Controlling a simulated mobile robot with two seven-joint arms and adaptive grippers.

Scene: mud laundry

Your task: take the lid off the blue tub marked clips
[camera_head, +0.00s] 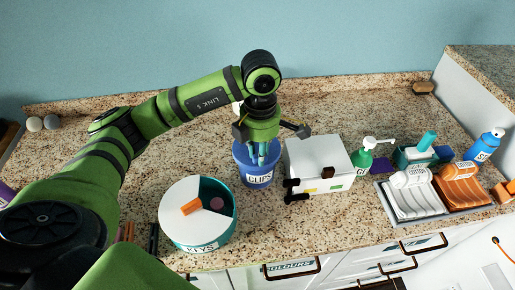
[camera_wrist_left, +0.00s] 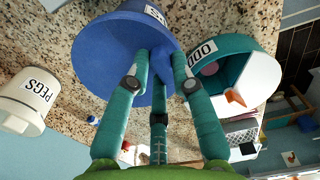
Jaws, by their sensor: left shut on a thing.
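The blue tub marked CLIPS (camera_head: 258,180) stands upright on the counter in the head view. My left gripper (camera_head: 262,155) comes down over its top from above. In the left wrist view the teal fingers of my left gripper (camera_wrist_left: 165,62) are closed around the blue knob in the middle of the round blue lid (camera_wrist_left: 108,65). The tub's side with part of its white label (camera_wrist_left: 155,14) shows just beyond the lid. The lid appears to lie on the tub; the fingers hide part of its edge. My right gripper is not in view.
A white box (camera_head: 318,160) is close on the tub's right. Farther right are a green pump bottle (camera_head: 363,160) and a divided tray (camera_head: 415,217). A white PEGS pot (camera_wrist_left: 30,100) shows in the wrist view.

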